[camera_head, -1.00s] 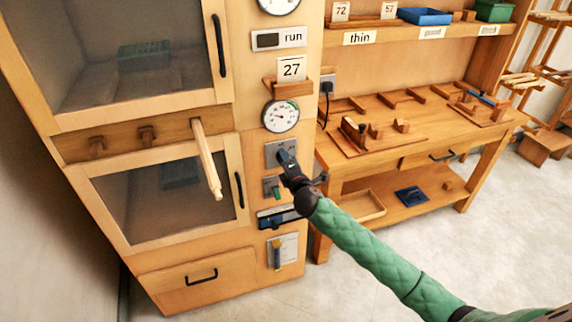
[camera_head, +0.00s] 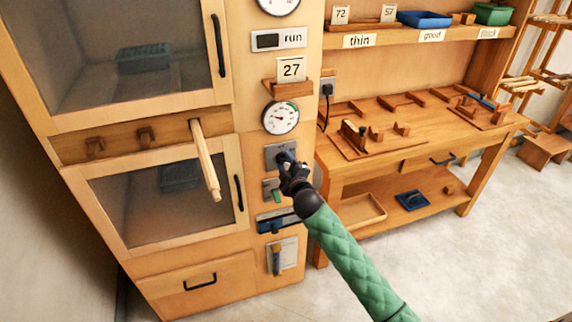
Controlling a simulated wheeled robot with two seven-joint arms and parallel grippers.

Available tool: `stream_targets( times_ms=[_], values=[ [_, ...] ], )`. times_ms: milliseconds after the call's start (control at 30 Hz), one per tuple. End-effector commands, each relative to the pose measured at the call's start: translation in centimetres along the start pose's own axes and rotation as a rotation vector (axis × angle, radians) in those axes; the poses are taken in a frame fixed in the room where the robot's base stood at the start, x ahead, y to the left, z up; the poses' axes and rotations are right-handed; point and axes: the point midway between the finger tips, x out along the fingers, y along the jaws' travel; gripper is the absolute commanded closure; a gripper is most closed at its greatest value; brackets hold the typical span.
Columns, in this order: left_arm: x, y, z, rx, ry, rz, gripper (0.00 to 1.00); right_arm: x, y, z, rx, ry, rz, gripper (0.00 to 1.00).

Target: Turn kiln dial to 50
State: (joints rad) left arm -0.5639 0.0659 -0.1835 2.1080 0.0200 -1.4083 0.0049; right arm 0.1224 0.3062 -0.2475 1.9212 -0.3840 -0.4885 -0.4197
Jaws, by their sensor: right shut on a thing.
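The kiln dial sits on a grey square plate (camera_head: 272,158) on the kiln's narrow front panel. My right gripper (camera_head: 284,160) is at this plate, shut on the dial, and its fingers hide most of the knob and its markings. A round gauge (camera_head: 281,118) with a needle and a green arc is just above. A card reading 27 (camera_head: 291,69) stands on a small wooden ledge above the gauge. My left gripper does not show.
A small plate with a green switch (camera_head: 271,190) lies just below the gripper, with a blue-and-black slot piece (camera_head: 268,222) under it. A wooden peg (camera_head: 206,165) juts out to the left. The workbench (camera_head: 350,174) stands close on the right.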

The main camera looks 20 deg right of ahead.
Motion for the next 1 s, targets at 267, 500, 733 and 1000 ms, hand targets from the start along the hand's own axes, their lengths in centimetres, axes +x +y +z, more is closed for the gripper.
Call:
stream_targets(
  times_ms=[267, 500, 733, 1000],
  values=[
    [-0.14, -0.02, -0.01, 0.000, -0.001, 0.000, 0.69, -0.01, -0.11, 0.09, 0.045, -0.002, -0.001, 0.84],
    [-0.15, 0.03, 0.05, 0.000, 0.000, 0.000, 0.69, -0.01, -0.12, 0.10, 0.047, -0.002, -0.002, 0.84],
    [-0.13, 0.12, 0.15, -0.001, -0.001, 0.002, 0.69, -0.01, -0.12, 0.08, 0.046, -0.002, -0.001, 0.41],
    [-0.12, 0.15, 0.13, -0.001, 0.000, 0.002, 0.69, -0.03, -0.08, 0.02, 0.046, -0.001, -0.001, 0.40]
  ],
)
